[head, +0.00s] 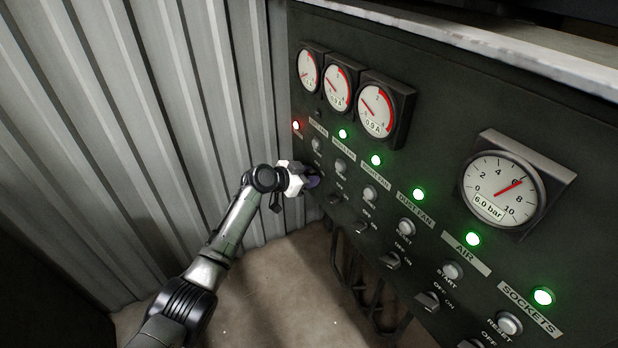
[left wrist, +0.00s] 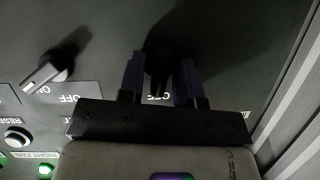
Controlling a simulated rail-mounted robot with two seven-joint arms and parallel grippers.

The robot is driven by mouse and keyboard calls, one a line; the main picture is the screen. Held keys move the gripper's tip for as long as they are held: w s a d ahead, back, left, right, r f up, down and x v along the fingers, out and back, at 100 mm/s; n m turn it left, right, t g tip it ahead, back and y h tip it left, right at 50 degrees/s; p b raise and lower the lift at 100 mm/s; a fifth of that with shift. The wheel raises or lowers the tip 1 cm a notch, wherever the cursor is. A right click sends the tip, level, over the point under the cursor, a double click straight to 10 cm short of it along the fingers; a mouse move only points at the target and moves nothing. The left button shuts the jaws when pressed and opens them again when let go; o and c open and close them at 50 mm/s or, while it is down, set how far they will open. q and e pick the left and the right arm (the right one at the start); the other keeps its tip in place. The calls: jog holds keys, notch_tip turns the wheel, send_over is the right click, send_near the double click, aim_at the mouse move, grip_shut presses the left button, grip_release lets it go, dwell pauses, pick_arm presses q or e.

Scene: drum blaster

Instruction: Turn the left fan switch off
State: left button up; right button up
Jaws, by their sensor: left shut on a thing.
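My left gripper (head: 312,182) reaches the dark control panel at its far left end, low in the row of switches. In the left wrist view its two fingers (left wrist: 160,80) are closed on both sides of a dark switch knob (left wrist: 158,68). The word OFF shows between the fingertips. The label of this switch is hidden. The neighbouring switch (left wrist: 45,75) belongs to the column marked RIGHT FAN and is tilted toward ON; its lamp (left wrist: 45,169) is green. My right gripper is not in view.
Green lamps (head: 418,194) light several columns; a red lamp (head: 296,125) glows at the far left. Three small gauges (head: 337,88) and a larger pressure gauge (head: 502,189) stick out above the switches. A corrugated wall (head: 150,110) stands close on the left.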

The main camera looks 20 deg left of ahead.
pick_arm(q)
jog(key=shift+n, duration=0.4)
jog(key=shift+g, duration=0.3)
jog(key=shift+h, duration=0.3)
jog(key=o, duration=0.6)
jog(key=shift+a, duration=0.15)
jog(key=p+v, duration=0.4)
jog(key=v, duration=0.9)
jog(key=shift+s+a, duration=0.15)
jog(key=shift+s, duration=0.1)
